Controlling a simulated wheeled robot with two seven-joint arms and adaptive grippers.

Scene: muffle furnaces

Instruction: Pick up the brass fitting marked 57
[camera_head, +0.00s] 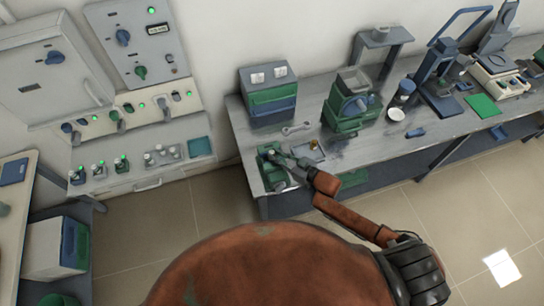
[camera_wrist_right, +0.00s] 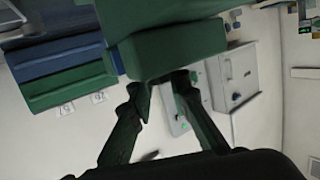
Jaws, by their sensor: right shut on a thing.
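My right gripper (camera_head: 283,158) reaches down at the green tray (camera_head: 259,170) on the near left end of the grey bench. In the right wrist view, its two dark fingers (camera_wrist_right: 163,84) stand a little apart, with their tips at a green block (camera_wrist_right: 165,50). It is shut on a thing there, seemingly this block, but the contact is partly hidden. A small brass-coloured piece (camera_head: 314,145) lies on a light plate to the right of the gripper. No number can be read on it, and I cannot tell whether it is the fitting marked 57. My left gripper is not in view.
A green and blue drawer box (camera_head: 270,95) with two white cards stands behind the tray. A wrench (camera_head: 296,128) lies in front of it. A green machine (camera_head: 350,108) stands to the right. A wall control panel (camera_head: 140,45) is at the left.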

